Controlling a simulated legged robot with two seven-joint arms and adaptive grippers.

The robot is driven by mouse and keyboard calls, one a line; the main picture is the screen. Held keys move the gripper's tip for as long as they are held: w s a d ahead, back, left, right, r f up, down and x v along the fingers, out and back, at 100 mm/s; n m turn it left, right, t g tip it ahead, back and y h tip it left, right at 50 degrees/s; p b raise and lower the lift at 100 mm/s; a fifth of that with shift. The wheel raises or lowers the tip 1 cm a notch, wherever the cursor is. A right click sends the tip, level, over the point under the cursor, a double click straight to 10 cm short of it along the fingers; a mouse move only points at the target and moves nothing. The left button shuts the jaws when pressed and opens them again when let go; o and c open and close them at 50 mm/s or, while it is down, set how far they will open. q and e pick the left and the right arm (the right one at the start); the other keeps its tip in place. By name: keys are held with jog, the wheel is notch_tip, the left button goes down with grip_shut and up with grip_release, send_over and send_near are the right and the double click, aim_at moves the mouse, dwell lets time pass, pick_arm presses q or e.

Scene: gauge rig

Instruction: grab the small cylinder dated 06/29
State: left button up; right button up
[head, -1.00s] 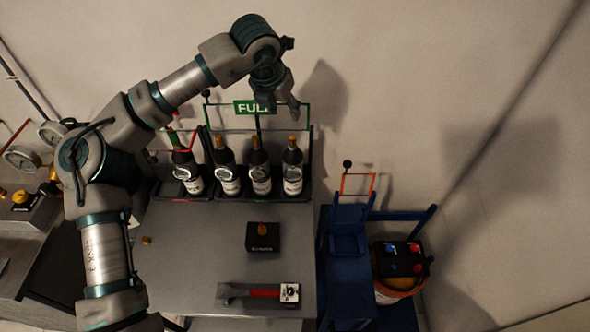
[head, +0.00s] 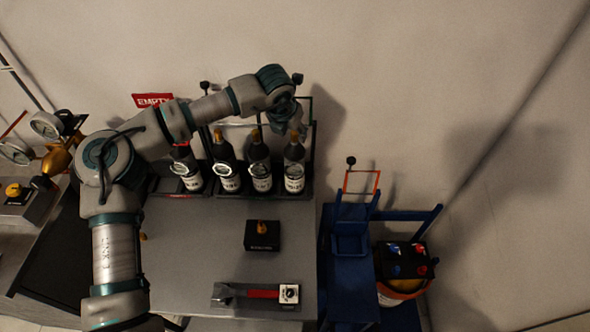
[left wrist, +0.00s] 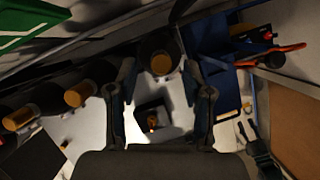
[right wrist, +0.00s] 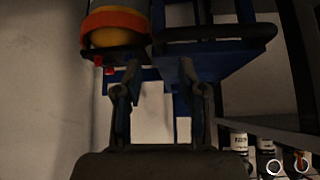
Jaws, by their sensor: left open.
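My left gripper (head: 291,128) is just above the rightmost cylinder, open. In the left wrist view its fingers (left wrist: 160,80) flank a cylinder's yellow top (left wrist: 161,63); I cannot tell if they touch it. My right gripper (right wrist: 160,90) is open and empty in the right wrist view, and out of the head view.
A red EMPTY sign (head: 153,100) stands at the left end of the rack. A black block with a yellow knob (head: 262,241) and a red-handled tool (head: 262,294) lie on the grey bench (head: 190,260). A blue cart (head: 349,285) stands to the right.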

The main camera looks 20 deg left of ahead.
pick_arm(q)
jog(key=shift+x, duration=1.15)
jog(key=shift+r, duration=0.15)
jog(key=shift+c, duration=0.5)
grip_shut()
jog(key=shift+r, duration=0.1)
